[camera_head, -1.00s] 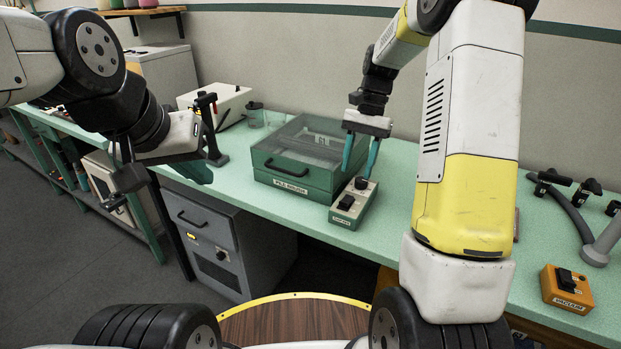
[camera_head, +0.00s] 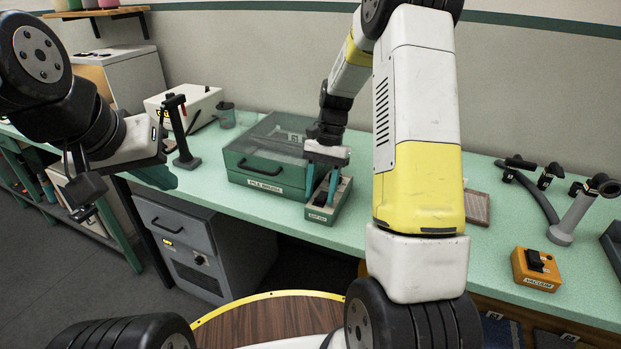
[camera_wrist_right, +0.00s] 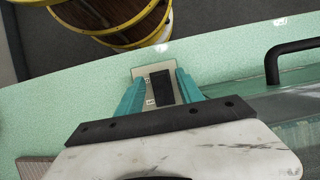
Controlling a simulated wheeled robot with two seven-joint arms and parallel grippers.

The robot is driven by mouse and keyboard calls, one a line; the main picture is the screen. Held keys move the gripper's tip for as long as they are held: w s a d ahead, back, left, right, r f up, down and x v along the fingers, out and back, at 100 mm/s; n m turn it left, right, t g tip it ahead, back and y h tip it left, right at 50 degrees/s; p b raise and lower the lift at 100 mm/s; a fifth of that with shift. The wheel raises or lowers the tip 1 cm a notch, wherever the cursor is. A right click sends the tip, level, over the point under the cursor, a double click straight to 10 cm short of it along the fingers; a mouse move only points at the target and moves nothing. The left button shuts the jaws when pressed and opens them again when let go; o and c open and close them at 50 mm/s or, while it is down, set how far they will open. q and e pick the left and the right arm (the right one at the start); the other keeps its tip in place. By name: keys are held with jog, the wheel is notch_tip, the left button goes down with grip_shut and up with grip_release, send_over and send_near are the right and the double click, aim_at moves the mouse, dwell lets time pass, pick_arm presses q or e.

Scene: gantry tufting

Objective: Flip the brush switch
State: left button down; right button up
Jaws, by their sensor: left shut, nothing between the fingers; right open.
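A small switch box (camera_head: 340,200) stands on the bench, right of the glass-topped teal box labelled "PILE BRUSH" (camera_head: 266,165). My right gripper (camera_head: 320,196) is open and points down at the switch box, hiding part of its top. In the right wrist view the switch box (camera_wrist_right: 140,72) carries a black rocker (camera_wrist_right: 162,86), which lies between the teal fingers of my right gripper (camera_wrist_right: 158,88). I cannot tell whether the fingers touch it or which way the rocker is tipped. My left gripper (camera_head: 165,179) is shut and empty near the bench's left part.
An orange box labelled "VACUUM" (camera_head: 536,268) with a black switch stands at the right. A dark post stand (camera_head: 182,135) and a white box (camera_head: 195,103) stand left of the teal box. A grey cabinet (camera_head: 180,240) is below the bench.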

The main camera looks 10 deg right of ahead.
grip_shut()
